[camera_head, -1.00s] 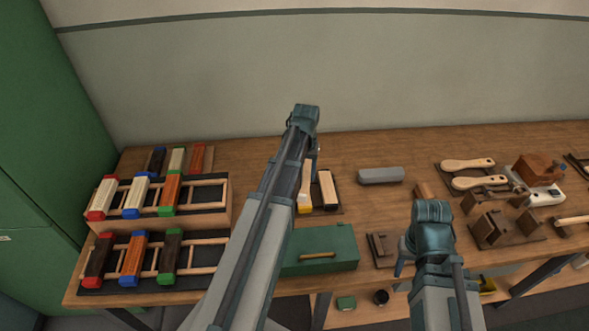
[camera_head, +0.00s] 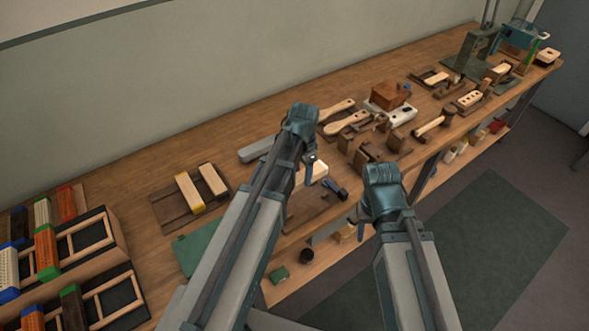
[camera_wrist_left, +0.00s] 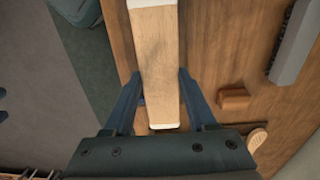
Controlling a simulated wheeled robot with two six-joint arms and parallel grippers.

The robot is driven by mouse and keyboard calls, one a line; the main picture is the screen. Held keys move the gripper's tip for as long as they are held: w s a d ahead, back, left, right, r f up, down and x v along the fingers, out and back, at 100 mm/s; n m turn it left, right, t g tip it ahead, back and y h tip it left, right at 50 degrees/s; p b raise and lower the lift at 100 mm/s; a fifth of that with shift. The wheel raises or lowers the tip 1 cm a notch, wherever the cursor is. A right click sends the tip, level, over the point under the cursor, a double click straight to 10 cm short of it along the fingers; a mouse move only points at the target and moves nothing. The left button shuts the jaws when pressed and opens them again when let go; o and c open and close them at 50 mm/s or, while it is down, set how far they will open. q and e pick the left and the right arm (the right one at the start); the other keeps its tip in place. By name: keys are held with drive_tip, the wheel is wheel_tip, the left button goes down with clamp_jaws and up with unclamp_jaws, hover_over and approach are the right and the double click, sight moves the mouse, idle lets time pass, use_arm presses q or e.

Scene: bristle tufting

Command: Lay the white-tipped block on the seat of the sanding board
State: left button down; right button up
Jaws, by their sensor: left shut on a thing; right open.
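My left gripper (camera_head: 308,168) is shut on the white-tipped block (camera_wrist_left: 160,60), a long pale wooden bar with white ends. In the left wrist view the bar lies lengthwise between the two fingers (camera_wrist_left: 157,98). In the head view a pale part of the block (camera_head: 318,170) shows beside the gripper, above the bench. A flat brown board (camera_head: 305,212) lies at the bench front, partly hidden by my left arm; I cannot tell for sure whether it is the sanding board, and its seat is not clear. My right gripper (camera_head: 364,213) is open and empty in front of the bench.
A dark board (camera_head: 165,212) carries a yellow-tipped block (camera_head: 189,193) and a second pale block (camera_head: 213,180). A grey bar (camera_head: 257,149), wooden brushes (camera_head: 347,122) and brown wooden fixtures (camera_head: 368,157) stand nearby.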

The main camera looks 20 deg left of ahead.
sight(303, 184)
use_arm(q)
drive_tip(key=shift+d, duration=0.25)
drive_tip(key=shift+a+f+b, duration=0.1)
drive_tip(key=shift+f+b, duration=2.4)
drive_tip(key=shift+f, duration=0.05)
drive_tip(key=shift+f, duration=0.15)
drive_tip(key=shift+f+b, duration=1.9)
drive_tip(key=shift+b, duration=0.2)
drive_tip(key=shift+f+b, duration=0.4)
drive_tip(key=shift+f, duration=0.05)
unclamp_jaws()
drive_tip(key=shift+r, duration=0.2)
